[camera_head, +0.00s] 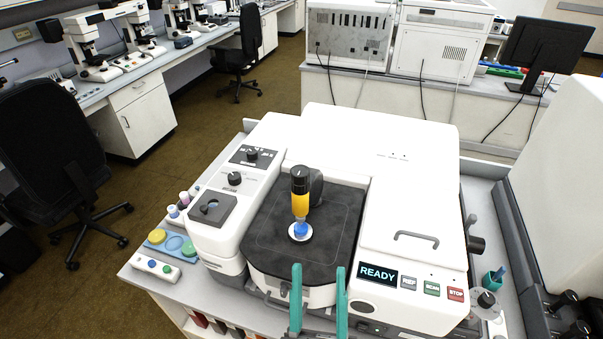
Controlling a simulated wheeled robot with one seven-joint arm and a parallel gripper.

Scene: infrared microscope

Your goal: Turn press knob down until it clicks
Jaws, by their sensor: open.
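The press (300,203) stands in the middle of the instrument's dark sample stage. Its upper body is yellow, with a black knob (299,173) on top. Its blue lower end is over a small pale disc (300,231) on the stage; I cannot tell whether they touch. A dark rounded arm shows behind the knob. My gripper (318,268) is at the bottom centre, in front of the stage and well below the knob in the picture. Its two teal fingers are apart with nothing between them.
The white instrument body (415,190) flanks the stage. At its front right are a READY display (377,275) and several buttons. The left panel carries two other black knobs (234,179). A tray with coloured jars (172,244) sits at left. Space above the stage is open.

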